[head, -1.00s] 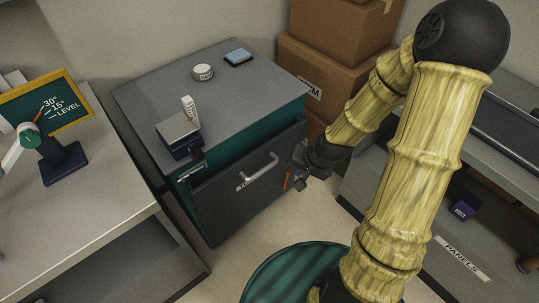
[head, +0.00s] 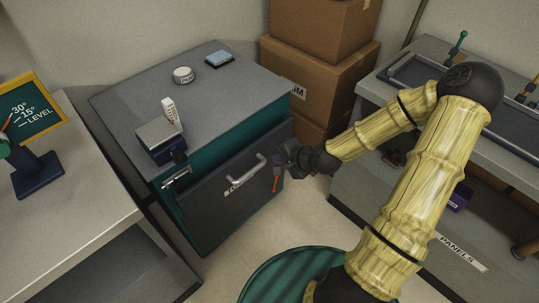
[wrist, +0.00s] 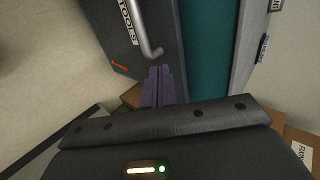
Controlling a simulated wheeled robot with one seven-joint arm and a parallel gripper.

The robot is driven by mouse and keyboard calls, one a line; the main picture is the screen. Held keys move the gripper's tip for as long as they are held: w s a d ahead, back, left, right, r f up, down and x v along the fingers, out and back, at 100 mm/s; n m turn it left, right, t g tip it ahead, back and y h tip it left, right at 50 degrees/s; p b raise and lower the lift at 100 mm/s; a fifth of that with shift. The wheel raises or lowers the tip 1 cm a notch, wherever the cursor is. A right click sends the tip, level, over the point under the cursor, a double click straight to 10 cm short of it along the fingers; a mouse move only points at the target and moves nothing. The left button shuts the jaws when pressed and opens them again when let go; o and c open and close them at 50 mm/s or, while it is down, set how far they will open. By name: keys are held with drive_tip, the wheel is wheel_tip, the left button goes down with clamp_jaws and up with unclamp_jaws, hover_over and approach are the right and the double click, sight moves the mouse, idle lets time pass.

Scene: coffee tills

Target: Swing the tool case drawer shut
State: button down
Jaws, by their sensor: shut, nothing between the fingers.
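The tool case (head: 240,128) is a teal cabinet with a grey top, left of centre in the head view. Its dark grey drawer front (head: 215,205) has a pale bar handle (head: 247,174) and stands out from the teal body, so the drawer is partly open. The wrist view shows the drawer front (wrist: 160,22), its TOOLS label and the teal body (wrist: 205,50) beside it. My gripper (head: 278,171) is shut and empty at the right end of the drawer front. In the wrist view its purple fingers (wrist: 158,75) lie close to the front near the handle; contact is unclear.
A small dark blue device (head: 160,142), a white box (head: 171,112), a round tin (head: 183,75) and a blue pad (head: 220,59) are on the case top. Cardboard boxes (head: 318,80) stand behind right. Benches flank the case. A green round object (head: 295,275) is in front.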

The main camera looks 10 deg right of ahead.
drive_tip(key=b, duration=0.1)
approach(251, 152)
wheel_tip(251, 152, down, 4)
drive_tip(key=w+a, duration=0.2)
drive_tip(key=shift+w+a+r, duration=0.1)
drive_tip(key=shift+w+r, duration=0.05)
drive_tip(key=shift+w, duration=0.25)
drive_tip(key=shift+w+a, duration=0.2)
drive_tip(key=shift+w, duration=0.15)
